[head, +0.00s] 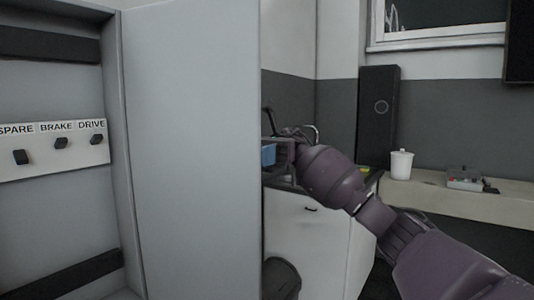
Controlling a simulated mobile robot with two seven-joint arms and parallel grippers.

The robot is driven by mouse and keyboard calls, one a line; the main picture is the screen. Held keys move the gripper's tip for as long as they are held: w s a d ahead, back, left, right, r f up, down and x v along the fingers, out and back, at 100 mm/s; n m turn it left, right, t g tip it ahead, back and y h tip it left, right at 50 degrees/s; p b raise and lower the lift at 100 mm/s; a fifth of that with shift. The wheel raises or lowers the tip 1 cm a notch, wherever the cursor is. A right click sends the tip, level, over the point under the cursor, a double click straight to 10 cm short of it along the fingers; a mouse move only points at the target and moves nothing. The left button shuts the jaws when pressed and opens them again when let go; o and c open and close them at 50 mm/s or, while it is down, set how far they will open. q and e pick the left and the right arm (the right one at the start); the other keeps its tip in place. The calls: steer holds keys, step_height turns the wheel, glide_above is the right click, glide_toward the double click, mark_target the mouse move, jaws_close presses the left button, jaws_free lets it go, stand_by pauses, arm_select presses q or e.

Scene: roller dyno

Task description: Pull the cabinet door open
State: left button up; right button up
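The cabinet door (195,150) is a tall, plain grey panel standing open, with its free edge near the middle of the view. To its left I look into the open cabinet (60,210). My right gripper (276,153) is just beyond the door's free edge, on the far side of the panel. The door partly hides its fingertips, so I cannot tell whether they grip or touch anything. A small blue patch shows at the fingers. No handle is visible on the door. My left gripper is not in view.
Inside the cabinet, a white panel (60,163) carries black switches labelled SPARE, BRAKE and DRIVE. Beyond the door are a white counter unit (325,245) and a dark bin (281,279). A white cup (401,165) and a small box (465,178) stand on the bench at right.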

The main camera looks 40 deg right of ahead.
steer(key=b+v, duration=0.1)
steer(key=v, duration=0.7)
steer(key=shift+a, duration=0.1)
stand_by(0.4)
